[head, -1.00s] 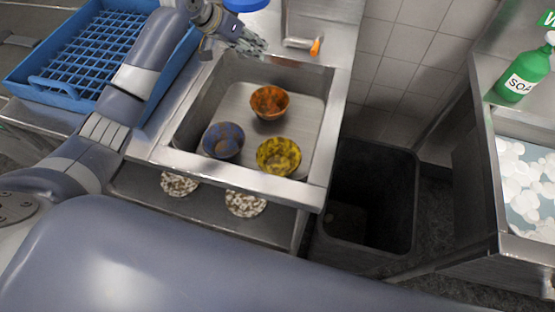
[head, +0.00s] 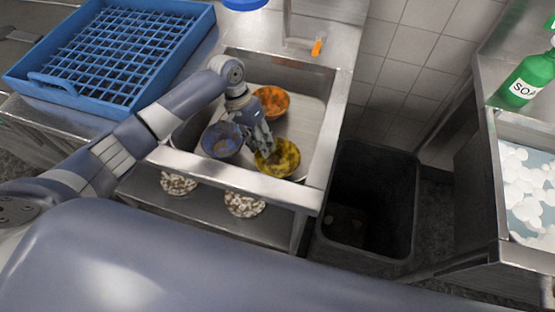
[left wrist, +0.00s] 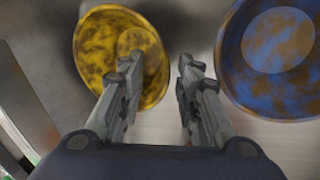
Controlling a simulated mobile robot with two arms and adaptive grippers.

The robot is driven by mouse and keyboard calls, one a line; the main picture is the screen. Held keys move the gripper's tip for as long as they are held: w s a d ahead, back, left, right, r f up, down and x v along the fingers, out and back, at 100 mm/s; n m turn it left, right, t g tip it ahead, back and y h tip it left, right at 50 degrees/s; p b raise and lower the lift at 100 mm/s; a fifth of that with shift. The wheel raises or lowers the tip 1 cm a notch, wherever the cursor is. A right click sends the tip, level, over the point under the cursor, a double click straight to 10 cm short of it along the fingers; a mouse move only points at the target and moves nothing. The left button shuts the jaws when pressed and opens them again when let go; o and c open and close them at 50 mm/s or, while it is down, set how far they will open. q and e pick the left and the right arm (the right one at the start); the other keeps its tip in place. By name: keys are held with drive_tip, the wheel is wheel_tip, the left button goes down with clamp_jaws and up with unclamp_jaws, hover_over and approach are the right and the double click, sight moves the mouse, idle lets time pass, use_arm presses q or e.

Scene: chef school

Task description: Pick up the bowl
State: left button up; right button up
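Three dirty bowls stand in the metal sink (head: 312,118): an orange one (head: 274,98) at the back, a blue one (head: 221,142) at the left and a yellow one (head: 284,161) at the front right. My left gripper (head: 264,147) is down in the sink between the blue and yellow bowls. In the left wrist view its fingers (left wrist: 158,65) are apart with nothing between them. There the yellow bowl (left wrist: 95,45) is at the left, one finger overlapping its rim, and the blue bowl (left wrist: 265,55) is at the right. Contact cannot be told. My right gripper is not in view.
A blue dish rack (head: 60,95) is left of the sink. A dark bin (head: 375,160) stands right of it. Bowls (head: 244,204) with pale contents sit on the shelf below. A green soap bottle (head: 527,80) is at the far right.

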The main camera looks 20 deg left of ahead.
sight(268, 160)
use_arm(q)
drive_tip(key=shift+x, duration=1.6)
drive_tip(key=shift+c, duration=0.6)
clamp_jaws()
drive_tip(key=shift+r, duration=0.1)
